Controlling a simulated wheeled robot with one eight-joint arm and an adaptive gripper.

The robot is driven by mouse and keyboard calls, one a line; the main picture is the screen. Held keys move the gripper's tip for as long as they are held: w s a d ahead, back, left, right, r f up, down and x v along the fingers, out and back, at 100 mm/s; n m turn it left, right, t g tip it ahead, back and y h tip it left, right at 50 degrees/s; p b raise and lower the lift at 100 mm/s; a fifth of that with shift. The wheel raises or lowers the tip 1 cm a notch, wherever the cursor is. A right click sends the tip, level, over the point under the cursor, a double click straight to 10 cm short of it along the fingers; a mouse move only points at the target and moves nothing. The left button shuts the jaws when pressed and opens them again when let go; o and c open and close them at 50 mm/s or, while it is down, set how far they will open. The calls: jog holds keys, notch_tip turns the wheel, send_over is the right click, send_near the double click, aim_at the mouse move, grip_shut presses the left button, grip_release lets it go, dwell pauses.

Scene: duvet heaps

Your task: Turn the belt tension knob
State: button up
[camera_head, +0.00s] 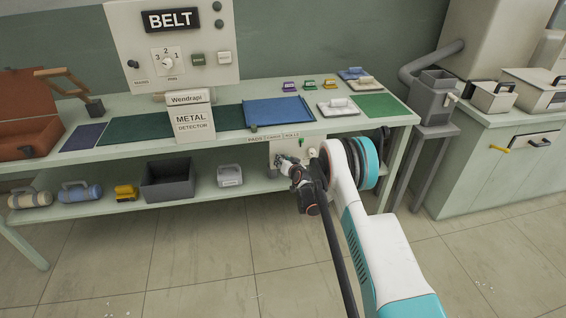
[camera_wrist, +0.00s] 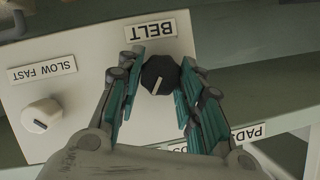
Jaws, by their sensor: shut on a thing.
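The belt tension knob (camera_wrist: 160,75) is a dark, faceted knob with a pale pointer line, on a white panel (camera_wrist: 85,110) beside a label reading BELT, upside down in the wrist view. My gripper (camera_wrist: 162,72) has its teal-padded fingers on either side of the knob and is shut on it. In the head view my gripper (camera_head: 287,162) reaches the small panel (camera_head: 312,152) under the bench's right part; my arm and gripper hide most of that panel and the knob there.
A white knob (camera_wrist: 42,115) under a SLOW FAST label sits on the same panel. The bench top (camera_head: 400,112) is just above my gripper. The floor in front is clear.

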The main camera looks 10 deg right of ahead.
jog(key=shift+m+y, duration=0.4)
jog(key=shift+m, duration=0.3)
jog(key=o, duration=1.1)
jog(key=shift+c, duration=0.2)
jog(key=v, duration=1.2)
jog(key=shift+f, duration=0.25)
jog(key=shift+d, duration=0.1)
